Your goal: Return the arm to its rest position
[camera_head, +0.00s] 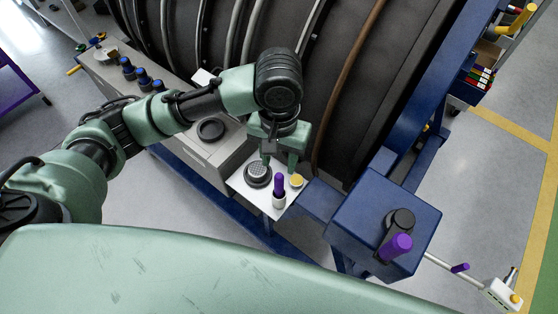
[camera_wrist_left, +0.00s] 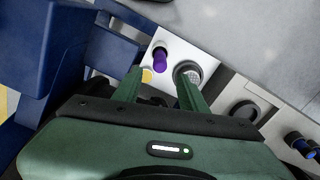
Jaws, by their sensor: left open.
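My left arm (camera_head: 155,118) reaches in from the left, with its green links bent over the work area. My left gripper (camera_head: 279,164) points down above a small white plate (camera_head: 244,192). Its two green fingers are apart, and nothing shows between them; they also show apart in the left wrist view (camera_wrist_left: 160,88). A round mesh-topped black part (camera_head: 257,174), a purple-capped white bottle (camera_head: 279,192) and a yellow-topped piece (camera_head: 296,181) stand on the plate near the fingertips. My right gripper is in neither view.
A large dark ribbed engine casing (camera_head: 370,60) rises behind the gripper. A grey bench (camera_head: 180,120) with blue-capped items (camera_head: 143,75) lies to the left. Open floor (camera_head: 490,180) lies at right.

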